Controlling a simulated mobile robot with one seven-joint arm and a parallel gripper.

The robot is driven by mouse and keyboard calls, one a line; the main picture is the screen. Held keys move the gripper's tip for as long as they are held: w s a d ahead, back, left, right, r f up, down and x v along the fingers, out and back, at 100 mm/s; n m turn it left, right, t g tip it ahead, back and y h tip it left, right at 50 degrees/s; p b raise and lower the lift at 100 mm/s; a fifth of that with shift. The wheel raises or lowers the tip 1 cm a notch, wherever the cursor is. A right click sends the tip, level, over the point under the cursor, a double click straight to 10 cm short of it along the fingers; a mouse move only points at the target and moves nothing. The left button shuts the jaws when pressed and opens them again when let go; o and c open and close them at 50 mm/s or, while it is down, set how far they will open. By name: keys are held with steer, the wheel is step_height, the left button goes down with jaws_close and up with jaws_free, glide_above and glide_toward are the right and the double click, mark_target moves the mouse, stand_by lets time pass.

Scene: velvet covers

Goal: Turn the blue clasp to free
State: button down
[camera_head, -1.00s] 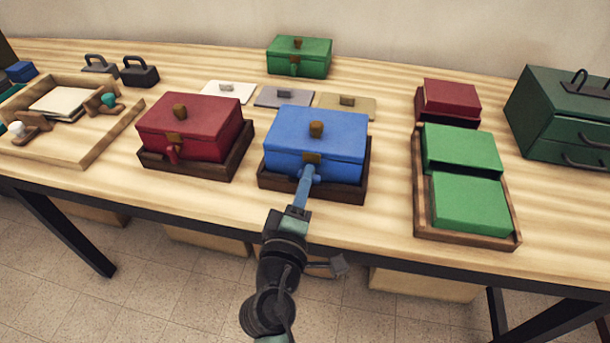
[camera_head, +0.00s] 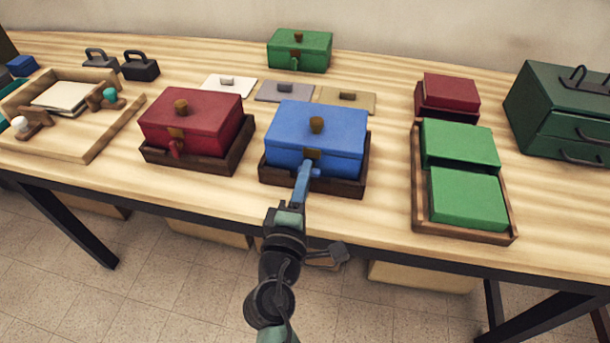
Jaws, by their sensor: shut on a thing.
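The blue box (camera_head: 318,142) with a brown knob on its lid sits in a dark wooden tray (camera_head: 345,187) near the table's front edge. The lid is down. My gripper (camera_head: 303,182) reaches up from below to the front of this box. It is shut at the blue clasp (camera_head: 316,172), just under the brown plate (camera_head: 312,154) on the box front. The fingers cover most of the clasp; a small blue end shows to their right.
A red box (camera_head: 195,122) in its own tray stands left. A tray (camera_head: 507,222) with green boxes stands right. Flat plates (camera_head: 284,92) lie behind the blue box. The table front between the trays is clear.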

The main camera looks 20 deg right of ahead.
steer(key=c, duration=0.8)
jaws_free()
steer(key=shift+c, duration=0.2)
steer(key=shift+s+a, duration=0.1)
steer(key=b+v, duration=0.1)
steer(key=v, duration=1.1)
steer(key=shift+s+a, duration=0.2)
steer(key=shift+s, duration=0.1)
